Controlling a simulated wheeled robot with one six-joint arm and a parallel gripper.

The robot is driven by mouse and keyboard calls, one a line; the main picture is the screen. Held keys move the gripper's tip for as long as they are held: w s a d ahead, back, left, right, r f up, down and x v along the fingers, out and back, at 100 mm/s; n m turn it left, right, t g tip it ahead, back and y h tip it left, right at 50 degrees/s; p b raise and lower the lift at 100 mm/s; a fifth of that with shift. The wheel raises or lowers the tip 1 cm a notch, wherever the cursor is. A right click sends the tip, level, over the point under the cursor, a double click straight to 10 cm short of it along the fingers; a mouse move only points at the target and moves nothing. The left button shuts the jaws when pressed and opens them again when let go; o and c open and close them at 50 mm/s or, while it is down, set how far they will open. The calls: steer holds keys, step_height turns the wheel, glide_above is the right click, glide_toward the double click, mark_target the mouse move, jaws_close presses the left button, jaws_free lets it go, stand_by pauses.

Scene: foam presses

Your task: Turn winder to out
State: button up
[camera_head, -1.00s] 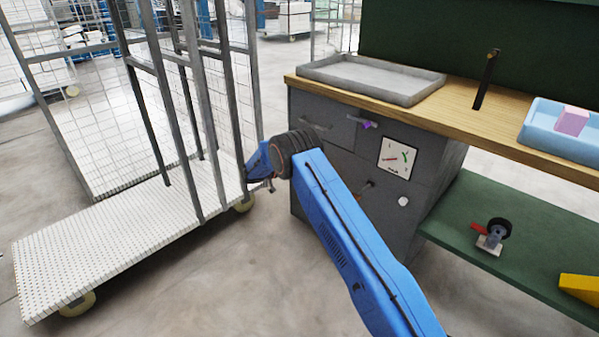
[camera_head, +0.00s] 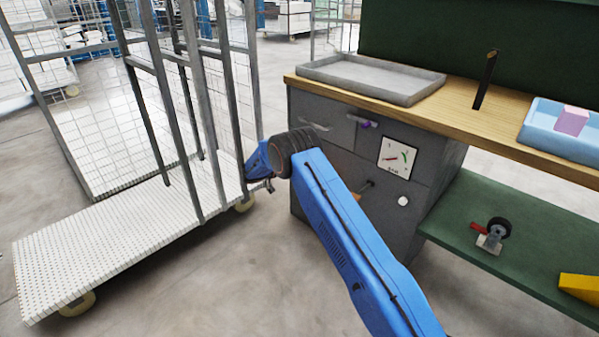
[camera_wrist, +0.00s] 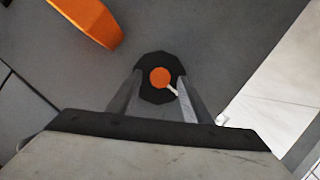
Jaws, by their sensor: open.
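In the wrist view, a dark round winder knob (camera_wrist: 157,94) with an orange centre and a short pale pointer sits on a grey face. The pointer aims down and right. My gripper (camera_wrist: 160,80) is open, one finger on each side of the knob; whether they touch it I cannot tell. In the head view my arm hides my fingertips and the knob. A white dial plate (camera_head: 397,158) with a red and a green mark is on the grey cabinet (camera_head: 436,185); its lettering is too small to read.
An orange curved part (camera_wrist: 92,20) is at the wrist view's upper left. A purple knob (camera_head: 365,124) and a white knob (camera_head: 403,201) are on the cabinet. A wire trolley (camera_head: 130,215) stands close left of my arm.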

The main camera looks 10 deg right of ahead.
steer(key=v, duration=1.7)
steer(key=shift+f, duration=0.1)
